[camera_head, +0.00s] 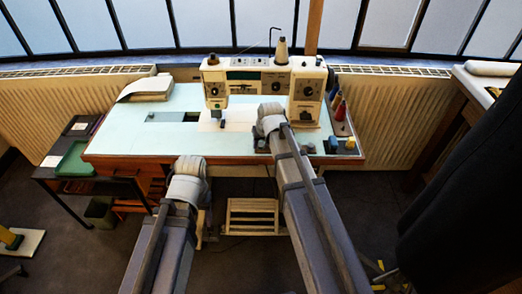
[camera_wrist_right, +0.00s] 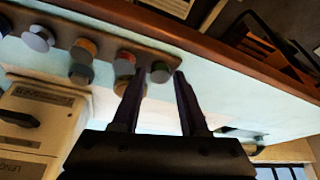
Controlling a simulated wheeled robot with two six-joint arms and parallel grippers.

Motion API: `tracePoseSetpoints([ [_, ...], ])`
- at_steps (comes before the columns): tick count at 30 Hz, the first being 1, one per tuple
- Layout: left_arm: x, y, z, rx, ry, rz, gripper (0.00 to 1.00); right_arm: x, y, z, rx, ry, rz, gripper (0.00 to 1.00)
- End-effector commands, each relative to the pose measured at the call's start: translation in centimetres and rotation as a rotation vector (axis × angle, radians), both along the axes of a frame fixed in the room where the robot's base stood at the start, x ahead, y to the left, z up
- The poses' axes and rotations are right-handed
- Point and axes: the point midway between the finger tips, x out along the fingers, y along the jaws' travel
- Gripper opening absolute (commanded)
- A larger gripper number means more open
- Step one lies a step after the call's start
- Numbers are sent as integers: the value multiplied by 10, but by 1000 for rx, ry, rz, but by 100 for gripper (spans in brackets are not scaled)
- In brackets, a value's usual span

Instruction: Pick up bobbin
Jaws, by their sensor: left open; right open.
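Several small bobbins with coloured thread stand in a row on a wooden strip (camera_wrist_right: 100,36) in the right wrist view. They include a green bobbin (camera_wrist_right: 160,72), a red-orange bobbin (camera_wrist_right: 125,62), an orange bobbin (camera_wrist_right: 84,47) and a pale grey one (camera_wrist_right: 38,38). My right gripper (camera_wrist_right: 158,80) is open, with the green bobbin showing between its fingertips; I cannot tell whether it touches it. In the head view my right gripper (camera_head: 270,112) is over the table's front part and hides part of the strip. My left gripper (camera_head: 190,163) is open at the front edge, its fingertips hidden.
A sewing machine (camera_head: 245,80) stands behind my right gripper. Thread cones (camera_head: 339,110) stand at the right end of the table (camera_head: 150,142). A paper stack (camera_head: 147,88) lies back left. The left tabletop is mostly clear.

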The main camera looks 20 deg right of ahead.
Motion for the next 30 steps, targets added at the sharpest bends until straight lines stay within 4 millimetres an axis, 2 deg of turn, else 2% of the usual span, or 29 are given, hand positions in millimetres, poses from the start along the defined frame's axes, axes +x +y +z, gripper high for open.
tracePoseSetpoints([
  [5,0,0,1,0,0,0,62,0,0,1,0,0,0,41],
  [16,0,0,1,0,0,0,62,0,0,1,0,0,0,0],
  [30,0,0,2,0,0,0,62,0,0,2,0,0,0,0],
])
